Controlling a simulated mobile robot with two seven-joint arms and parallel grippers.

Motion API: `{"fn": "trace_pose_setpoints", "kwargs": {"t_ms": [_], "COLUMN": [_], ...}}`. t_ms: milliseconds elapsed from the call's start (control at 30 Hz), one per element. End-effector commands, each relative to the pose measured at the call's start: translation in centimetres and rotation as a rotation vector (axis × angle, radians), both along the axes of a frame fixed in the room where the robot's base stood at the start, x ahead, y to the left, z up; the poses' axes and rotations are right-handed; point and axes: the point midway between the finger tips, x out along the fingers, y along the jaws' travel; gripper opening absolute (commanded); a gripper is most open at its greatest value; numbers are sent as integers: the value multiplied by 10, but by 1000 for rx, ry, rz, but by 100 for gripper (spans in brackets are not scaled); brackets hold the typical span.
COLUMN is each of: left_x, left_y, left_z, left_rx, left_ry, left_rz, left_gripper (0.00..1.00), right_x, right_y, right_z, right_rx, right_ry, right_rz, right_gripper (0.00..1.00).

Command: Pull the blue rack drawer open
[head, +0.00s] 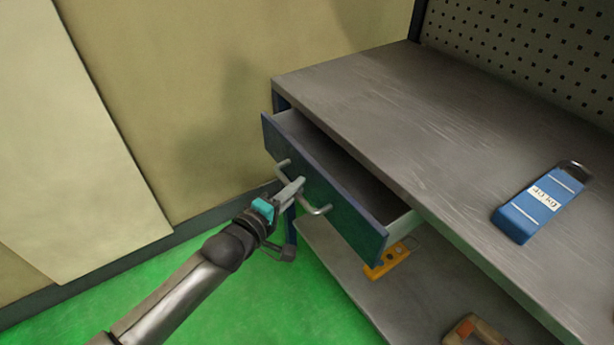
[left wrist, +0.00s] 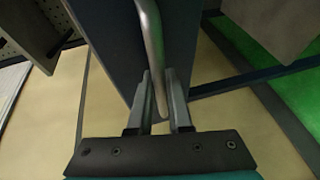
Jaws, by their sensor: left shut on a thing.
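The blue rack drawer (head: 340,207) stands partly pulled out from under the grey worktop in the head view. Its inside shows as a dark gap behind the front panel. A grey metal bar handle (head: 317,210) is on the front. My left gripper (head: 297,187) is shut on the handle near its middle. In the left wrist view the two fingers of my left gripper (left wrist: 160,98) lie on either side of the handle (left wrist: 152,45), with the drawer front (left wrist: 110,45) beyond. My right gripper is not in view.
A blue box-like object with a white label (head: 540,205) lies on the grey worktop (head: 400,110). A lower shelf (head: 345,265) holds a yellow level-like tool (head: 387,262) and a brownish object (head: 475,332). Green floor (head: 240,310) in front of the drawer is clear.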

Motion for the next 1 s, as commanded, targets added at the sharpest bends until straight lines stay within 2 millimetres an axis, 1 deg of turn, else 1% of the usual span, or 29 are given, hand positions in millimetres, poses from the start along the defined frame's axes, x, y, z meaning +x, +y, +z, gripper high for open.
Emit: {"fn": "trace_pose_setpoints", "kwargs": {"t_ms": [33, 233, 500, 800, 1000], "left_x": [-5, -23, -49, -76, -90], "left_y": [7, 32, 67, 104, 123], "left_z": [2, 2, 1, 0, 0], "left_rx": [4, 4, 5, 4, 3], "left_ry": [4, 2, 3, 1, 0], "left_rz": [1, 0, -1, -1, -1], "left_gripper": [0, 0, 0, 0, 0], "right_x": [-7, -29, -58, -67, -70], "right_y": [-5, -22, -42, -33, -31], "right_z": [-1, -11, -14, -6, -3], "right_rx": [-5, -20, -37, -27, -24], "right_ry": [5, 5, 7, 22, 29], "right_rz": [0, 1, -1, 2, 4], "right_gripper": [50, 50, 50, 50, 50]}}
